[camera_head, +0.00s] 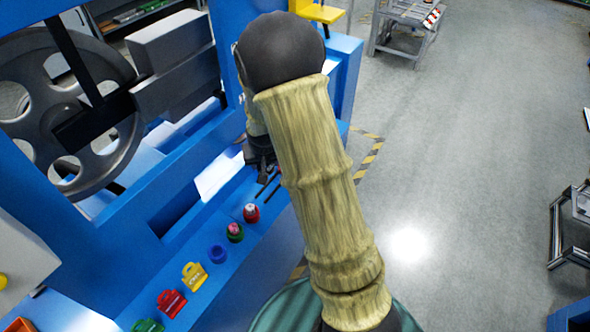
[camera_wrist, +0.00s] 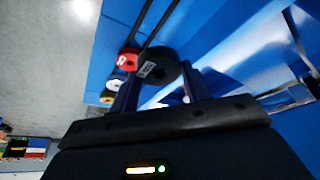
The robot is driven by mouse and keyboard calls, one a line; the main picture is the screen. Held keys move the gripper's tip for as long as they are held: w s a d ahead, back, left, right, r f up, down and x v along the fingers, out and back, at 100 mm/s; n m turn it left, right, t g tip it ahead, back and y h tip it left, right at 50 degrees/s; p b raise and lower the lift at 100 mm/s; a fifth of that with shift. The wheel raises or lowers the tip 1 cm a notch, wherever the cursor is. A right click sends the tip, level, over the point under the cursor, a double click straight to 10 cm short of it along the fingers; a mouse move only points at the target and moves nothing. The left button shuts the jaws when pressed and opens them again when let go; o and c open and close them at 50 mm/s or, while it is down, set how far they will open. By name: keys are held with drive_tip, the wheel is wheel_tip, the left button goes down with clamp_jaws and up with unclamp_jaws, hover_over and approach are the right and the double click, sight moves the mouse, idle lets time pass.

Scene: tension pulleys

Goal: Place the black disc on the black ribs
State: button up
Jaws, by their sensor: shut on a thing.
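The black disc (camera_wrist: 160,62) shows in the wrist view with a pale label on its side. My gripper (camera_wrist: 160,80) is shut on it, with one finger on either side. The black ribs (camera_wrist: 145,27) are two thin parallel bars on the blue surface, just beyond the disc in that view. Whether the disc touches them I cannot tell. In the head view the ribs (camera_head: 269,186) lie on the blue ledge, close below my gripper (camera_head: 260,160). My arm hides most of the gripper there, and the disc is hard to make out.
A row of parts runs along the blue ledge: a red piece (camera_head: 251,212), a green piece (camera_head: 235,232), a blue ring (camera_head: 217,253), a yellow tag (camera_head: 194,276) and a red tag (camera_head: 171,303). A large grey wheel (camera_head: 70,110) stands at left. Open floor lies at right.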

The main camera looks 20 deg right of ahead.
idle(0.4)
drive_tip(key=shift+f, duration=3.1)
drive_tip(key=shift+f+b, duration=0.3)
drive_tip(key=shift+f, duration=1.6)
drive_tip(key=shift+f, duration=0.1)
drive_tip(key=o, duration=1.2)
drive_tip(key=v, duration=1.2)
drive_tip(key=shift+p, duration=0.45)
